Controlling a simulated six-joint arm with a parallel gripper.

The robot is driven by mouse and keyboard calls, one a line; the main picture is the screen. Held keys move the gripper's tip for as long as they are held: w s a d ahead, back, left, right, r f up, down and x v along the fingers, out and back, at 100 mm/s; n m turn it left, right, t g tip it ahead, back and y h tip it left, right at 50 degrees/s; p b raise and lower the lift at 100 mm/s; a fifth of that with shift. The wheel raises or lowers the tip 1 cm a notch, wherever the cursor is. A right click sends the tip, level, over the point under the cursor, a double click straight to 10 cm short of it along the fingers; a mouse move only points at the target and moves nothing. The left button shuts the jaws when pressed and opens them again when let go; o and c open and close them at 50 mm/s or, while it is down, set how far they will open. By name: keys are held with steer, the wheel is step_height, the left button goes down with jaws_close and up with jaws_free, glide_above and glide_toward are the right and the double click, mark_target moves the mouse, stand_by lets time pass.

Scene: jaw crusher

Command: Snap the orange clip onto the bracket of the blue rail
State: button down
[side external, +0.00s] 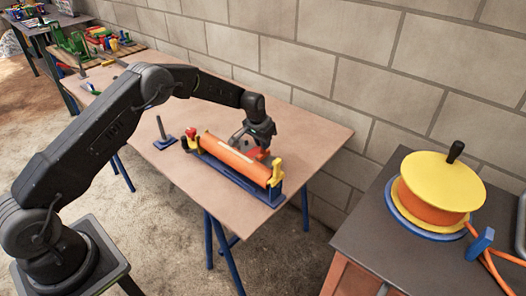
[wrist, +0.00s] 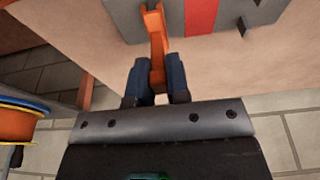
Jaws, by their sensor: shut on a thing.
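In the wrist view my gripper (wrist: 158,80) is shut on the orange clip (wrist: 156,30), which sticks out beyond the fingertips. The clip's far end overlaps the edge of a grey block (wrist: 235,15) with a red stripe; I cannot tell whether they touch. In the side view my gripper (side external: 256,140) points down just behind the long orange roller (side external: 235,158). The roller lies along the blue rail (side external: 240,181), between yellow end pieces. A red patch shows below the fingers. The clip cannot be told apart there, and the rail's bracket is not clearly visible.
The tan table (side external: 315,130) is bare to the right and behind. A blue stand with a dark post (side external: 164,138) is left of the rail. A yellow and orange reel (side external: 440,185) stands on a separate dark table at right. A block wall runs behind.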

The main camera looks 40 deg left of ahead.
steer(key=shift+r, duration=0.1)
steer(key=shift+w+v, duration=0.2)
steer(key=shift+v, duration=0.6)
steer(key=shift+w+v, duration=0.2)
steer(key=shift+v, duration=0.55)
steer(key=shift+w+v, duration=0.15)
steer(key=shift+v, duration=0.65)
steer(key=shift+r, duration=0.1)
steer(key=s+a+r, duration=0.5)
steer(key=a, duration=0.4)
steer(key=s+a+r, duration=0.5)
steer(key=s+a, duration=0.1)
steer(key=a, duration=0.3)
steer(key=shift+a+r, duration=0.25)
steer(key=shift+f, duration=0.15)
steer(key=shift+s+x, duration=0.2)
steer(key=shift+x, duration=0.7)
steer(key=shift+s+x, duration=0.25)
steer(key=shift+x, duration=0.6)
steer(key=shift+s+x, duration=0.2)
steer(key=shift+x, duration=0.7)
